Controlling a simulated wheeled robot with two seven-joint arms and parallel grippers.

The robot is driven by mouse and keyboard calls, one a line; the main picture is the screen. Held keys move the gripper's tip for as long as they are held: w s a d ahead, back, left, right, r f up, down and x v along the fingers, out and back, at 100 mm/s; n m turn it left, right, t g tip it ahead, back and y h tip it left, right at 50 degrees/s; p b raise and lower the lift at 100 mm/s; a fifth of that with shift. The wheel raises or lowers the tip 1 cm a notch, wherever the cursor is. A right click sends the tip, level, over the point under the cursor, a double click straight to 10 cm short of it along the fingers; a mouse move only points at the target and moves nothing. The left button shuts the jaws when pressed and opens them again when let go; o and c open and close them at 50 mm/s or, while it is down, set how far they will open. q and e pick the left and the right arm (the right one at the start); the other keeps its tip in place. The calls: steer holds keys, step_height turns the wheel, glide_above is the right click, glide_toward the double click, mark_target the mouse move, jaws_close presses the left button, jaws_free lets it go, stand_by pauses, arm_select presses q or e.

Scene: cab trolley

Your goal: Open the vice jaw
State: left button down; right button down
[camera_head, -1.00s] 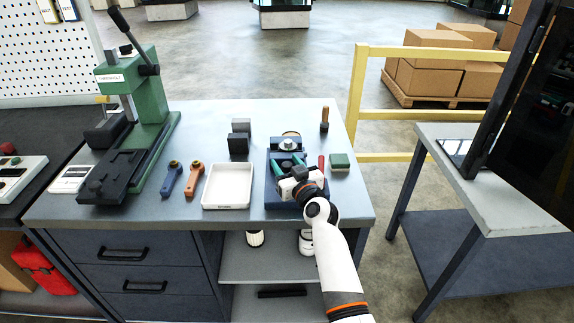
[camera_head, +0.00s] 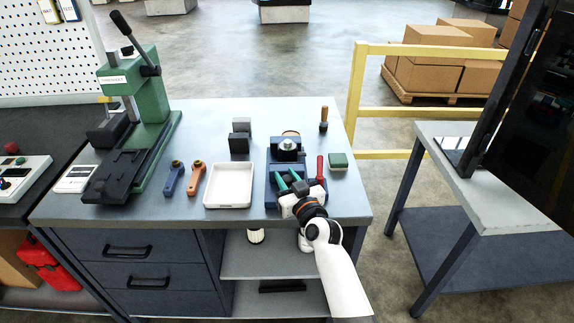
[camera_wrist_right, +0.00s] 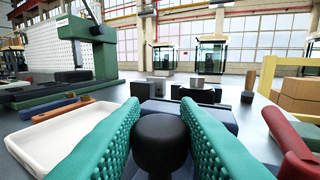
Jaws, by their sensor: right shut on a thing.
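The blue vice (camera_head: 272,172) stands near the right front of the grey workbench, with a dark block-like jaw (camera_head: 287,150) at its far end. My right gripper (camera_head: 290,181) reaches over the vice's near end from the front. In the right wrist view, its two green ridged finger pads (camera_wrist_right: 160,125) stand on either side of a round black knob (camera_wrist_right: 161,140) and are shut on it. Blue vice parts show beyond the knob. My gripper and wrist hide the near end of the vice in the head view. My left gripper is not in view.
A red-handled thing (camera_head: 320,167) and a green block (camera_head: 338,161) are close on the right. A green press (camera_head: 150,130) stands at left.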

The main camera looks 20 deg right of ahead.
steer(key=shift+w, duration=0.1)
steer(key=c, duration=1.1)
jaws_free()
steer(key=shift+s+d+b, duration=0.25)
steer(key=shift+s+b, duration=0.05)
steer(key=shift+s, duration=1.7)
steer(key=shift+s+d+b, duration=0.2)
steer(key=shift+s+b, duration=0.05)
steer(key=shift+s, duration=1.75)
steer(key=shift+s+d+b, duration=0.25)
steer(key=shift+s+b, duration=0.05)
steer(key=shift+s, duration=1.7)
